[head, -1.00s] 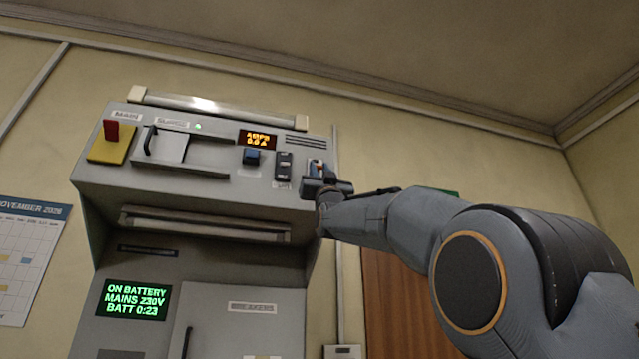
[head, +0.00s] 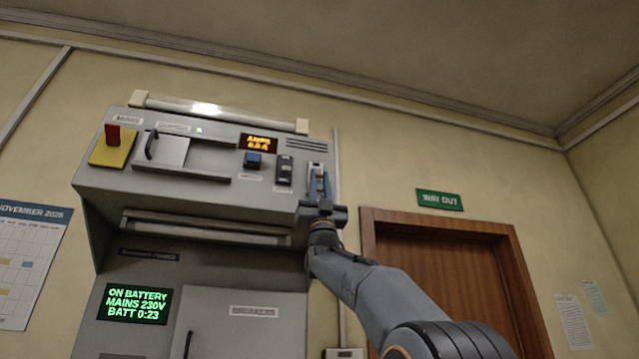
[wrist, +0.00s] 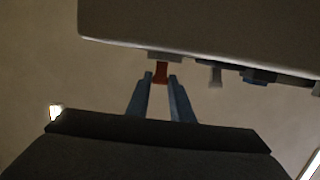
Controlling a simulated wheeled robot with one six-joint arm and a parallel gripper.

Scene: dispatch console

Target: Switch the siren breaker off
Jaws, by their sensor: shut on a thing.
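My gripper (head: 319,174) is raised to the right end of the console's upper panel (head: 200,195) in the head view. In the wrist view its two blue fingers (wrist: 161,82) are shut on a small red lever (wrist: 161,72) that sticks out from the panel. The fingers mostly hide this lever in the head view. No readable label tells whether it is the siren breaker. A black switch (head: 285,168) and a blue knob (head: 254,159) sit left of my gripper.
A red handle (head: 112,134) on a yellow plate is at the panel's far left. A sliding cover with a handle (head: 151,145) is beside it. A green screen (head: 134,303) reads ON BATTERY. A wooden door (head: 440,270) is at the right.

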